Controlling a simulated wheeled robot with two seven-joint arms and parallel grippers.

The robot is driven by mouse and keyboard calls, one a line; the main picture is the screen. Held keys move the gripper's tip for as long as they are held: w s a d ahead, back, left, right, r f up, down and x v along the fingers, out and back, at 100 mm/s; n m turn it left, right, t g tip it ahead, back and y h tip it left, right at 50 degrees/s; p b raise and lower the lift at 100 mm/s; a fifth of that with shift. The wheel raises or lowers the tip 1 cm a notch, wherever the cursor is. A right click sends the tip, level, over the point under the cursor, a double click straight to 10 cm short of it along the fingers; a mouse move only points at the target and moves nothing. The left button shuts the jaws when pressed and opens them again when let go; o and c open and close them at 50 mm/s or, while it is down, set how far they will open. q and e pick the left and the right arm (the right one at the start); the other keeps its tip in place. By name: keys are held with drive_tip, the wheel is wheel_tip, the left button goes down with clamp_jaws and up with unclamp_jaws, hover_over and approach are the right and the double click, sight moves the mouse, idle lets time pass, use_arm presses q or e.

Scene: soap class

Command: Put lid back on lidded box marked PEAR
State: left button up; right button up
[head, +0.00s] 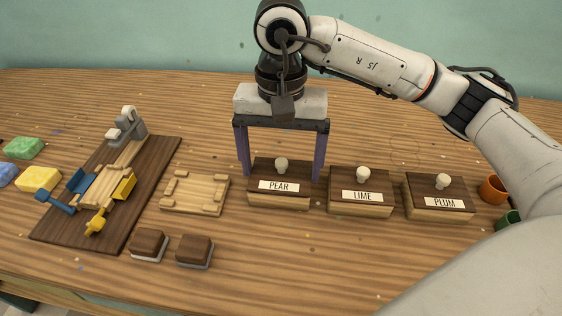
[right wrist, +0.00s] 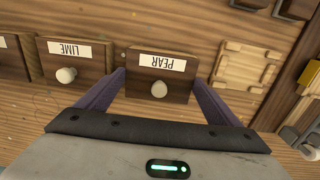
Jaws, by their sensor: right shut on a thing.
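The box marked PEAR (head: 279,200) stands on the table with a pale wooden body. Its dark brown lid (head: 262,169) with a round white knob (head: 281,165) lies on top, looking level and seated like the lids beside it; any small gap is too fine to tell. My right gripper (head: 281,174) points down over it, purple fingers at the left and right sides of the lid, shut on it. The right wrist view shows the PEAR lid (right wrist: 143,88) between both fingers. My left gripper is not in view.
Boxes marked LIME (head: 360,208) and PLUM (head: 440,213) stand to the right, both lidded. A pale wooden tray (head: 195,191) is close on the left, beyond it a dark board (head: 148,190) with a fixture. Two brown-topped blocks (head: 148,245) (head: 195,250) lie in front. Orange and green cups stand far right.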

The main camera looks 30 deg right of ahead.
drive_tip(key=shift+f+b, duration=0.25)
drive_tip(key=shift+b, duration=0.1)
idle(0.5)
drive_tip(key=o, duration=0.9)
drive_tip(key=shift+r, duration=0.15)
drive_tip(key=shift+r+p, duration=2.05)
drive_tip(key=shift+r, duration=1.35)
drive_tip(key=shift+c, duration=0.3)
clamp_jaws()
